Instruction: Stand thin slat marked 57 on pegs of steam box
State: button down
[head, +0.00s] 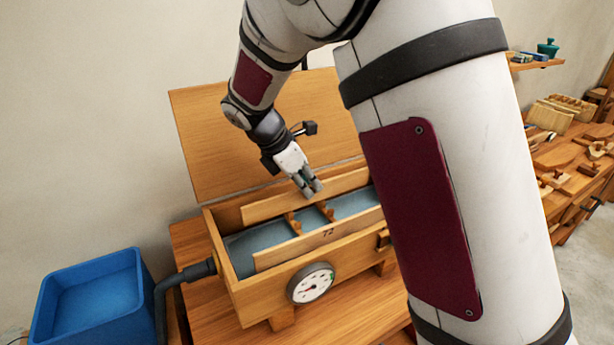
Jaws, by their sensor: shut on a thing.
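The steam box (226,270) is an open wooden trough with a grey-blue inside and a raised lid (210,130) behind it. Small brown pegs (294,225) stand in its middle. A thin pale slat (265,207) stands on edge along the back of the trough; I can read no number on it. My gripper (312,190) is shut on this slat from above, near its middle. Whether the slat rests on pegs is hidden. Another slat (285,254), marked 72, stands along the front side.
A round gauge (311,284) is on the box's front, and a dark hose (176,280) joins its left end. A blue bin (92,300) stands at the left. My arm hides the box's right end. A bench (570,170) with wooden parts is at the right.

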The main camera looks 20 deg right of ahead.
aim_at(310, 203)
jog(key=shift+f+b, duration=0.65)
jog(key=shift+f, duration=1.4)
jog(key=shift+f, duration=0.3)
jog(key=c, duration=1.7)
grip_release()
jog(key=shift+o, duration=0.2)
jog(key=shift+r+p, duration=2.2)
jog(key=shift+r, duration=3.35)
